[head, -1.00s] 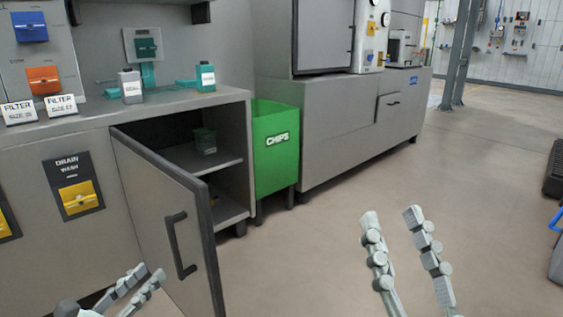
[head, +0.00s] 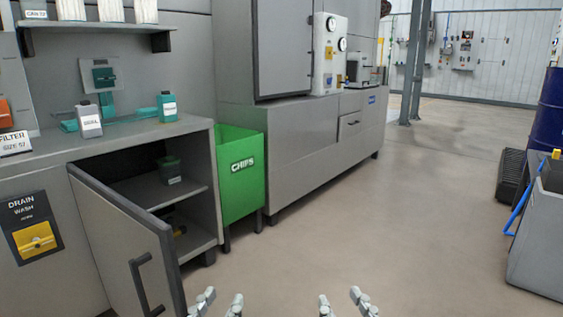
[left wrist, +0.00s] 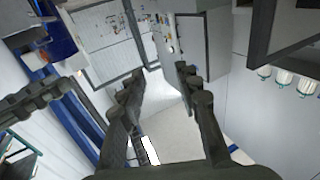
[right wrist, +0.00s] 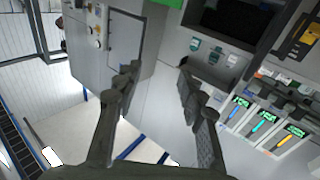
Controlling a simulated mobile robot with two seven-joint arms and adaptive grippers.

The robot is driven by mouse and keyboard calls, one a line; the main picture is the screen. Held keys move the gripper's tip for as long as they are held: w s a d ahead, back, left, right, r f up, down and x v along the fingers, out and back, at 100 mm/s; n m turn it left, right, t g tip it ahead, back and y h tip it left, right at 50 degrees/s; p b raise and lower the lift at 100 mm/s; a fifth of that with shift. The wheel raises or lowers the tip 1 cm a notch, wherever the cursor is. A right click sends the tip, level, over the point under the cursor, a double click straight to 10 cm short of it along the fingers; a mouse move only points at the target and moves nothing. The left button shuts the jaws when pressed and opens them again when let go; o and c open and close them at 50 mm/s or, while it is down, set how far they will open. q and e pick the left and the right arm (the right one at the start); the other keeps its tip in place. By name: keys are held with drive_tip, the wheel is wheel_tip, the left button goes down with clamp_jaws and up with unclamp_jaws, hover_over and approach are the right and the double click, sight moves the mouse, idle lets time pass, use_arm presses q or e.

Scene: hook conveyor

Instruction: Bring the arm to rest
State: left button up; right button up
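My left gripper (head: 219,303) shows at the bottom edge of the head view, its two fingertips apart with nothing between them. In the left wrist view its fingers (left wrist: 158,95) are also spread and empty. My right gripper (head: 341,302) is at the bottom edge of the head view, right of the left one, fingertips apart and empty. In the right wrist view its fingers (right wrist: 157,85) are spread over bare background. Neither gripper touches anything visible. The rest of both arms is below the head view.
An open cabinet door (head: 130,240) juts out at the left. Inside the cabinet is a green bottle (head: 170,172). A green CHIPS bin (head: 240,178) stands beside it. A grey cart (head: 538,240) stands at the right. The floor (head: 400,210) between is clear.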

use_arm(q)
drive_tip(key=s+a+f+g+y+p, duration=0.15)
drive_tip(key=a+f+g, duration=0.25)
drive_tip(key=f, duration=0.4)
drive_tip(key=s+a+f+g+y+p, duration=0.1)
drive_tip(key=a+f+g+y+p, duration=0.2)
drive_tip(key=f, duration=0.4)
use_arm(e)
drive_tip(key=s+d+f+g+h, duration=0.2)
drive_tip(key=d+f+g+h, duration=0.35)
drive_tip(key=f, duration=0.95)
use_arm(q)
drive_tip(key=s+a+f+n+g+y+p, duration=0.1)
drive_tip(key=s+a+f+g+y+p, duration=0.1)
drive_tip(key=s+a+f+g, duration=0.6)
drive_tip(key=s+a+f+p, duration=0.1)
drive_tip(key=s+a+f, duration=0.1)
drive_tip(key=s, duration=0.2)
drive_tip(key=shift+s+f+n+p, duration=0.25)
drive_tip(key=shift+n+p, duration=0.15)
use_arm(e)
drive_tip(key=s+d+f+m+g+h, duration=0.1)
drive_tip(key=s+d+f+g, duration=0.8)
drive_tip(key=s, duration=0.4)
drive_tip(key=shift+d+f+m, duration=0.4)
drive_tip(key=shift+d+f, duration=0.35)
drive_tip(key=shift+d, duration=0.45)
